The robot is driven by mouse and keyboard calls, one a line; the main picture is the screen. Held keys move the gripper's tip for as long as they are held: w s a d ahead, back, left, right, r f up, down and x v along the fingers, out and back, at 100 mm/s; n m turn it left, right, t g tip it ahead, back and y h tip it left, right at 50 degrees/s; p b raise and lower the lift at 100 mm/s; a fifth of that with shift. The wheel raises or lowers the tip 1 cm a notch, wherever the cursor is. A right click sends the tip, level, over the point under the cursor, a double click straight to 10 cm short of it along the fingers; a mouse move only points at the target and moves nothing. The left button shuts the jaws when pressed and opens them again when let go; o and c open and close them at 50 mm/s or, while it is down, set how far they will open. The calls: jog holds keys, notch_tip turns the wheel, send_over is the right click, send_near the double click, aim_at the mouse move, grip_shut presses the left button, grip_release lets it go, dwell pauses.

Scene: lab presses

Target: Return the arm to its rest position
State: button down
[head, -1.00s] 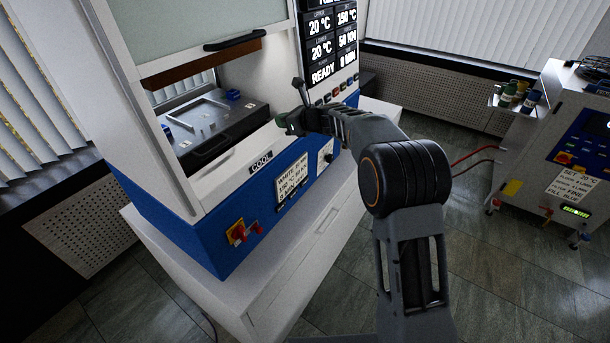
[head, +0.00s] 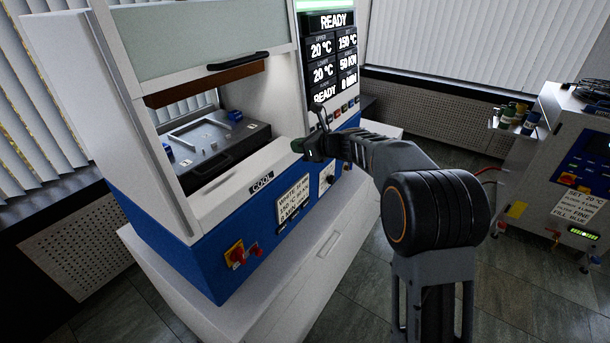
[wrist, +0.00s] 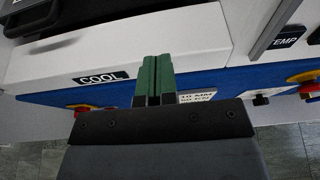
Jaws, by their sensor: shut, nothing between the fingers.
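My arm (head: 432,210) reaches from the lower right of the head view toward the front of the white and blue press. My gripper (head: 299,147) is in front of the press, to the right of its open bay, and holds nothing. In the wrist view its two green fingers (wrist: 153,78) are together, seen against the white sill with the COOL label (wrist: 101,78) and the blue front panel. Whether the fingertips touch the press cannot be told.
The press sash (head: 190,45) is raised above a dark platen with a light frame (head: 205,132). The display (head: 333,60) reads READY. A second machine (head: 560,150) with bottles stands at the right. Floor between them is open.

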jog(key=s+d+f+n+g+h, duration=0.2)
jog(key=s+f+n, duration=0.2)
jog(key=s+n, duration=0.25)
jog(key=s+d+f+n+g+h, duration=0.25)
jog(key=s+f+n, duration=0.2)
jog(key=n, duration=0.25)
jog(key=s+d+r+n+h, duration=0.1)
jog(key=s+d+n+h, duration=0.2)
jog(key=s, duration=0.9)
jog(key=s+d+r+n+h, duration=0.2)
jog(key=s+d+n+h, duration=0.2)
jog(key=s+d+n, duration=0.4)
jog(key=s+t, duration=0.1)
jog(key=s, duration=0.2)
jog(key=shift+s+n, duration=0.35)
jog(key=shift+d, duration=0.1)
